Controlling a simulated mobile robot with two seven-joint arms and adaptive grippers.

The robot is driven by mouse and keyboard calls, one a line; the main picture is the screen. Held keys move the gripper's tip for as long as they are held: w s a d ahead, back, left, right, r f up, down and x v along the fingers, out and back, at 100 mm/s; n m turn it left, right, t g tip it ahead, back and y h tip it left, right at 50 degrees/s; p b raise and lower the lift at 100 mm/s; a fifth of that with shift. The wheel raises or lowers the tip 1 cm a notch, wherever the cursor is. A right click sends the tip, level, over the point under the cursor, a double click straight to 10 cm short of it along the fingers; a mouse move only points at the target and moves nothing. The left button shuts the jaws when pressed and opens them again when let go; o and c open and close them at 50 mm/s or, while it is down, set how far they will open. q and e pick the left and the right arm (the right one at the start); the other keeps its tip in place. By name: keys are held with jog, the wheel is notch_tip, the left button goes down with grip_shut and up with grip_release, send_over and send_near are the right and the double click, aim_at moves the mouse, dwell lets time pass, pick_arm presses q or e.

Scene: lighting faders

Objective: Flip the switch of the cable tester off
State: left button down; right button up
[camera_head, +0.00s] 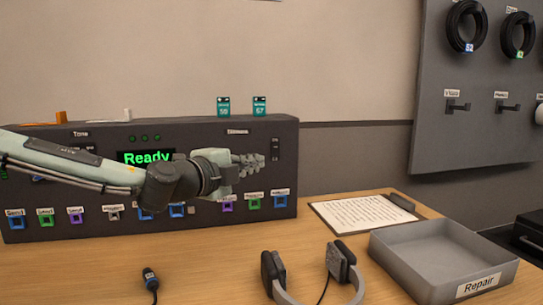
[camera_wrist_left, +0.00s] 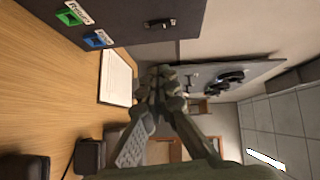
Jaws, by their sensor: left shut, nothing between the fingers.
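The cable tester (camera_head: 286,180) is a dark box at the back of the table, with a green "Ready" display (camera_head: 146,157) and a row of coloured ports. Its small black switch (camera_head: 275,149) is near the right end of the front face, and it also shows at the top of the left wrist view (camera_wrist_left: 160,24). I cannot tell its position. My left gripper (camera_head: 258,163) is shut and empty, in front of the panel and just left of the switch in the head view. Its closed fingers also show in the left wrist view (camera_wrist_left: 158,85). My right gripper is out of view.
A clipboard (camera_head: 362,213) and a grey "Repair" tray (camera_head: 440,245) are on the table's right. Headphones (camera_head: 340,262) and a cable plug (camera_head: 150,277) lie in front. Two tags (camera_head: 223,106) stand above the tester. Cable coils (camera_head: 464,26) hang on a grey wall board.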

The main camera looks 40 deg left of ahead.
aim_at(279, 153)
pick_arm(q)
jog(key=w+a, duration=0.1)
jog(key=w, duration=0.3)
jog(key=w+a+f, duration=0.1)
jog(key=w, duration=0.3)
jog(key=w+a, duration=0.1)
jog(key=w, duration=0.3)
jog(key=shift+a+f, duration=0.2)
jog(key=shift+a, duration=0.15)
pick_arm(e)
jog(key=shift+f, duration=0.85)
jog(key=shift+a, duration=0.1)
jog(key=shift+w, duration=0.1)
